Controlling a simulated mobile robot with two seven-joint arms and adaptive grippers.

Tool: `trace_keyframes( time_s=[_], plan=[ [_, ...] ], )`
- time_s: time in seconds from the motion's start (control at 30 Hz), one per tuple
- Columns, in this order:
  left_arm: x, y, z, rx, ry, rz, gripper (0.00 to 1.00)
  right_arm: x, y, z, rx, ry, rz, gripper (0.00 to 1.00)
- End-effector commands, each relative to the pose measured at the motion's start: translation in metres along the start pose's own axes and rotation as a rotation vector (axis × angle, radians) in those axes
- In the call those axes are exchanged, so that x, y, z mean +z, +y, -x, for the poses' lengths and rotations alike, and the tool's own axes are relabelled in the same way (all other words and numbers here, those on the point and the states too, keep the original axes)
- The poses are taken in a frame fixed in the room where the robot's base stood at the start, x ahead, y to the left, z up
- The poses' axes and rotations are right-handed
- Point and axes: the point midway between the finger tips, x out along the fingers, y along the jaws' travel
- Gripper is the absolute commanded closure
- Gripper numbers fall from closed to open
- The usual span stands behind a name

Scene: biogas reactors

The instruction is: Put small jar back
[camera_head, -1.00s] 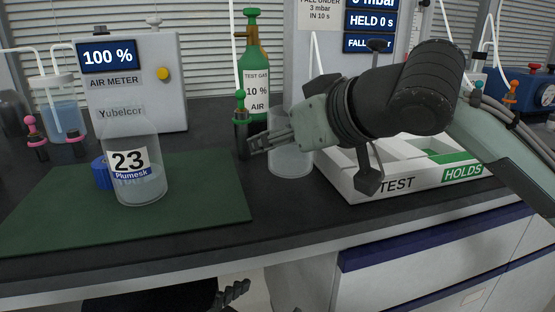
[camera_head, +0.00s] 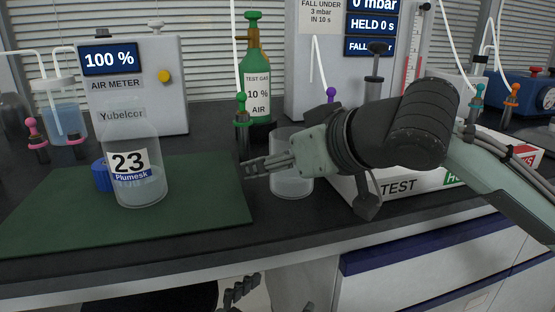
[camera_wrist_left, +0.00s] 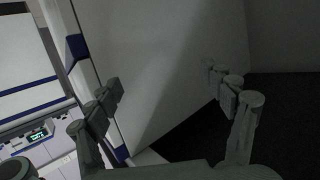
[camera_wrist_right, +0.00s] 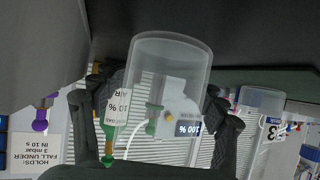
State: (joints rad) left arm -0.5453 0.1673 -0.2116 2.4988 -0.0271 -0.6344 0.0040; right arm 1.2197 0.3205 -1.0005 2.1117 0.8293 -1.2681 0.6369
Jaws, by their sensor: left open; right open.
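A clear unlabelled jar (camera_head: 293,180) stands upright at the black bench's front part, right of the green mat. My right gripper (camera_head: 268,166) reaches across it from the right, its fingers overlapping the jar in the head view. In the right wrist view the jar (camera_wrist_right: 165,85) appears upside down between the open fingers (camera_wrist_right: 155,105); whether they touch it is unclear. A larger clear jar labelled 23 Plumesk (camera_head: 140,185) stands on the mat. My left gripper (camera_head: 240,290) is open and empty below the bench edge; its fingers also show in the left wrist view (camera_wrist_left: 175,105).
The green mat (camera_head: 205,205) has free room right of jar 23. A blue cap (camera_head: 101,175) lies behind jar 23. A white TEST tray (camera_head: 425,188) is partly hidden by my right arm. The air meter (camera_head: 130,85) and green gas bottle (camera_head: 255,70) stand behind.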

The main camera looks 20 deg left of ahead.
Motion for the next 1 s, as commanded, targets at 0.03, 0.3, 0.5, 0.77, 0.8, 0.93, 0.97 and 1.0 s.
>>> trace_keyframes(
  time_s=[0.03,0.3,0.5,0.77,0.8,0.93,0.97,1.0],
  plan=[
    [0.0,0.0,0.0,0.0,0.0,0.0,0.18,0.0,0.0,0.0,0.0,0.0,0.0,0.31],
    [0.002,-0.001,0.001,-0.002,-0.017,-0.001,0.18,-0.005,0.0,0.014,0.001,0.003,0.001,0.31],
    [0.029,-0.015,0.005,-0.032,-0.144,-0.013,0.18,-0.005,0.001,0.055,0.002,0.004,0.002,0.31],
    [0.059,-0.031,0.015,-0.064,-0.295,-0.023,0.18,-0.004,0.001,0.104,0.003,0.002,0.001,0.31],
    [0.062,-0.032,0.017,-0.068,-0.311,-0.024,0.18,-0.004,0.001,0.109,0.002,0.002,0.0,0.31],
    [0.07,-0.036,0.02,-0.075,-0.346,-0.025,0.18,-0.003,0.001,0.119,0.002,0.0,-0.001,0.31],
    [0.071,-0.036,0.02,-0.076,-0.35,-0.025,0.18,-0.003,0.001,0.12,0.001,0.0,-0.001,0.31],
    [0.071,-0.036,0.021,-0.077,-0.354,-0.025,0.18,-0.003,0.0,0.121,0.001,0.0,-0.001,0.31]
  ],
)
